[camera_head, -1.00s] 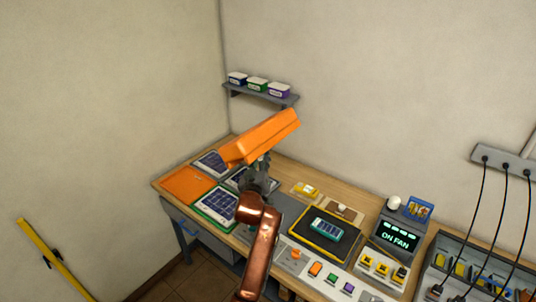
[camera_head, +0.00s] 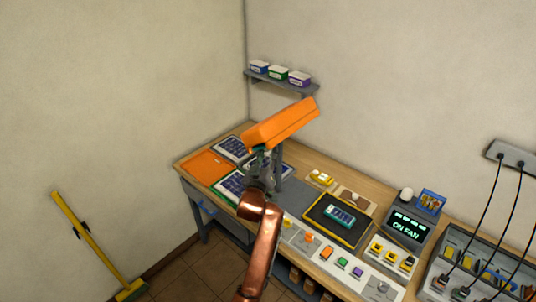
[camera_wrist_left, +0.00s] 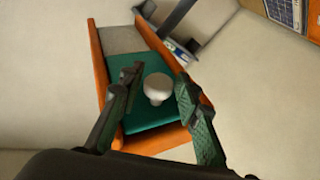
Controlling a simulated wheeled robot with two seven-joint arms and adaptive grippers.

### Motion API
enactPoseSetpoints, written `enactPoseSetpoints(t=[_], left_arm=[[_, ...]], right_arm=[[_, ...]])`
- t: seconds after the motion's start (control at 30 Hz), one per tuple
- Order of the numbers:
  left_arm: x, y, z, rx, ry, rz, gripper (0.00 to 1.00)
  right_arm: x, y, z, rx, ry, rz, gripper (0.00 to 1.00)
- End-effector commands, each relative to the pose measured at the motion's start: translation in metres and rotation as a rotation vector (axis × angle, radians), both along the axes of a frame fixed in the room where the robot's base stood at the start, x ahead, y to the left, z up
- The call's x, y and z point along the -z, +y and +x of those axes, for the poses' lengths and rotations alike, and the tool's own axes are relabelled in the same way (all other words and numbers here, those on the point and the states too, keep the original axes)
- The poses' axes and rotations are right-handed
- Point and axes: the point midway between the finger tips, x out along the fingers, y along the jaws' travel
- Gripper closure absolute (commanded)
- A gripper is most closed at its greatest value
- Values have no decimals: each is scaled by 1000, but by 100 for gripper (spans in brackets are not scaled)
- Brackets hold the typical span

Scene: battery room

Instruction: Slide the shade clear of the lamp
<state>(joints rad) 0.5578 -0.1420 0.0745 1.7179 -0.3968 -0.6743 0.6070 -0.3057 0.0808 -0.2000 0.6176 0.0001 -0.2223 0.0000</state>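An orange lamp (camera_head: 282,123) hangs over the left part of the workbench on a grey post. The left wrist view shows its underside: an orange-sided channel (camera_wrist_left: 102,75) holding a dark green shade (camera_wrist_left: 128,78) with a round pale knob (camera_wrist_left: 157,88). A grey strip shows beyond the shade's far end. My left gripper (camera_head: 260,153) is under the lamp. In the left wrist view its two fingers are apart, one on each side of the knob, with gaps visible. Contact with the shade cannot be told. My right gripper is not in view.
A wall shelf (camera_head: 283,82) holds several small boxes. A yellow broom (camera_head: 88,240) leans at left.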

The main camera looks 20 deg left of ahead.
Motion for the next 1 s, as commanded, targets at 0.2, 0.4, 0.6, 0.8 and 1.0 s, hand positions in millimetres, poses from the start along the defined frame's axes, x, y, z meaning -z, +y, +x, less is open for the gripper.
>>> enactPoseSetpoints(t=[0.2, 0.4, 0.6, 0.8, 1.0], left_arm=[[-1, 1, 0, -1, -1, 0, 60], [-1, 1, -2, -1, -1, 0, 60], [0, -1, -27, -1, -1, -2, 60], [1, -4, -59, -2, 1, -2, 60], [1, -5, -73, -2, 1, 0, 60]], right_arm=[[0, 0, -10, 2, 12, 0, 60], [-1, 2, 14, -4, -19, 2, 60], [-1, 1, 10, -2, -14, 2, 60], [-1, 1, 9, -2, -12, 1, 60], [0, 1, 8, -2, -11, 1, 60]])
